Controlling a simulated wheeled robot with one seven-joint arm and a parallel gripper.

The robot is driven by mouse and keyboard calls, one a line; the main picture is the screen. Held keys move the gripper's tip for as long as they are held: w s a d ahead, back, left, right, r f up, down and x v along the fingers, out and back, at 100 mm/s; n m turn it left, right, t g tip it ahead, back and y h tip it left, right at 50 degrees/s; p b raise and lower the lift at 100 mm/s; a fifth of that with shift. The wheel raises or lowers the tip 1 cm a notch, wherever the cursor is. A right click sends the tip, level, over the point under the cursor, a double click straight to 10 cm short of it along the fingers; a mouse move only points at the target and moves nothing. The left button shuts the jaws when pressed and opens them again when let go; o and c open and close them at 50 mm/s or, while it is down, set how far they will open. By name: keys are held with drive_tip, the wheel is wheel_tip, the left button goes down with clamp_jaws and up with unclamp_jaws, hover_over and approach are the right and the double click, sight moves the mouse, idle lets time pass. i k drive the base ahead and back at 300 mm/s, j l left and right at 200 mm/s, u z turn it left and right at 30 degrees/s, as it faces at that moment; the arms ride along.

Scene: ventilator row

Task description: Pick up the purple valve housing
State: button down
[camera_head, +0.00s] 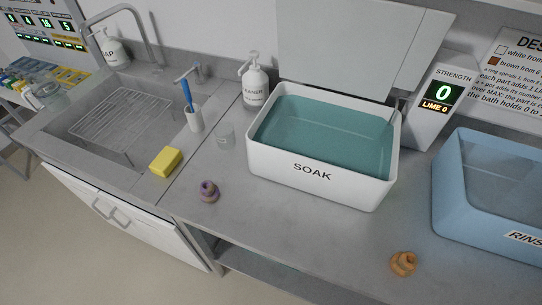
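The purple valve housing (209,191) is a small rounded part with a brownish tint. It sits on the grey counter in front of and left of the white SOAK basin (318,180), near the counter's front edge. It stands apart from everything around it. My gripper is not in the camera_head view.
A yellow sponge (165,161) lies left of the housing, and a small clear cup (226,135) stands behind it. An orange-brown part (403,263) sits at the front right, near the blue RINSE tub (475,200). A sink (105,125) is at the left.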

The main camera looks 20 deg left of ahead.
sight(208, 192)
drive_tip(key=i+u, duration=0.1)
drive_tip(key=u, duration=1.05)
